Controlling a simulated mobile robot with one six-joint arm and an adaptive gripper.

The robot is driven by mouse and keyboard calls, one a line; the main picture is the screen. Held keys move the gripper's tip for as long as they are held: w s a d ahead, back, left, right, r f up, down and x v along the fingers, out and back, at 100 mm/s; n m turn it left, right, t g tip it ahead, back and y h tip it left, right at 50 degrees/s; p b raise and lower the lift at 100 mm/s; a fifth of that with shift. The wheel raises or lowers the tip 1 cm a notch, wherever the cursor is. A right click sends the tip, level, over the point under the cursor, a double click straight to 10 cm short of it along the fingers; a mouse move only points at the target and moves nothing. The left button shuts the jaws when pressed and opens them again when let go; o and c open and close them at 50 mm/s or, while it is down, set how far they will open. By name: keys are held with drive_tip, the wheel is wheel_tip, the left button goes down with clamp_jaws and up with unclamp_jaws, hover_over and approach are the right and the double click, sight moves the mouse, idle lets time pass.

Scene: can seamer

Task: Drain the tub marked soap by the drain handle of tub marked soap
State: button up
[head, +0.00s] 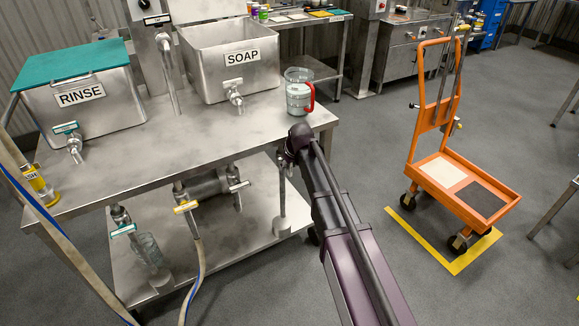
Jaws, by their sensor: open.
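The soap tub (205,55) is a steel basin labelled SOAP at the back of the steel table. A tap (236,101) with a pale handle (229,84) sticks out of its front wall. Below the tabletop, a pale lever handle (239,186) sits at the right end of a horizontal pipe. A yellow lever handle (186,207) and a teal one (123,230) are farther left. I cannot tell which lever drains the soap tub. My arm reaches up in front of the table's right end, but I cannot make out my gripper.
A clear jug (299,95) with a red handle stands right of the soap tub. The rinse tub (118,102) has a teal lid. A hose (198,275) hangs below the table, and a glass vessel (148,249) is on the lower shelf. An orange trolley (443,170) stands right.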

drive_tip(key=shift+c, duration=0.2)
clamp_jaws()
drive_tip(key=shift+y, duration=0.3)
drive_tip(key=y, duration=0.1)
drive_tip(key=g+y+b, duration=0.1)
drive_tip(key=m+g+y+b, duration=0.1)
drive_tip(key=shift+w+d+f, duration=0.15)
drive_tip(key=shift+d+f, duration=0.05)
drive_tip(key=shift+f, duration=0.05)
drive_tip(key=shift+g+y+b, duration=0.8)
drive_tip(key=shift+y+b, duration=0.1)
drive_tip(key=shift+y, duration=0.1)
drive_tip(key=shift+m+g+y+b, duration=0.4)
drive_tip(key=shift+y+b, duration=0.3)
drive_tip(key=shift+r, duration=0.15)
